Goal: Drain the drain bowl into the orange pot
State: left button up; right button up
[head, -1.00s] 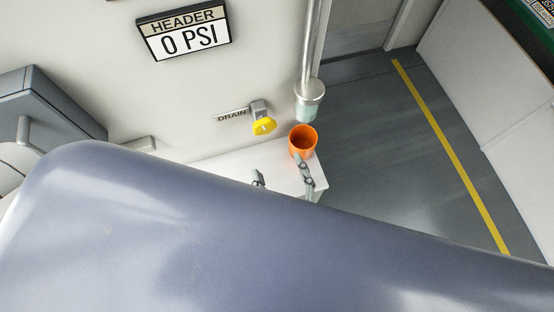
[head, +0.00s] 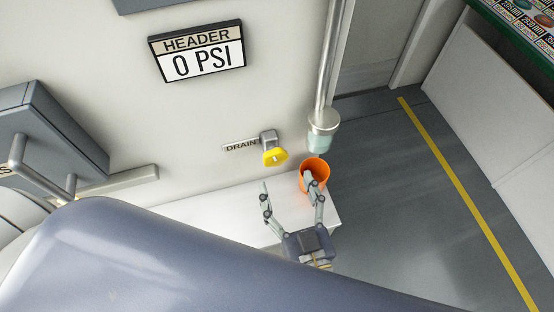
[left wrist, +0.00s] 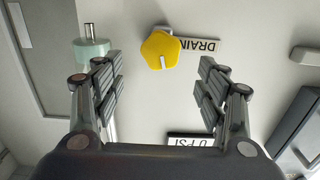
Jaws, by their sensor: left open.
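The drain bowl (head: 321,138) is a pale green, see-through cup under a metal cap at the foot of a vertical pipe; the left wrist view also shows it (left wrist: 92,50). The orange pot (head: 318,165) stands upright below it, near the white ledge's right end. A yellow drain knob (head: 275,157) sits on the wall beside the DRAIN label and shows in the left wrist view (left wrist: 160,48), between and beyond the fingers. My left gripper (head: 289,188) is open and empty, facing the wall; one finger overlaps the pot in the picture. Contact cannot be told. My right gripper is not in view.
The HEADER gauge sign (head: 199,52) on the wall reads 0 PSI. A grey box (head: 40,135) with a handle is on the wall at left. The white ledge (head: 225,212) is clear left of my gripper. Open floor (head: 385,180) lies to the right.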

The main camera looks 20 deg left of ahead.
aim_at(276, 160)
pick_arm(q)
jog(key=p+x, duration=0.1)
jog(key=x, duration=0.5)
jog(key=shift+a, duration=0.15)
jog(key=shift+w+a, duration=0.25)
jog(key=shift+w, duration=0.2)
jog(key=c, duration=1)
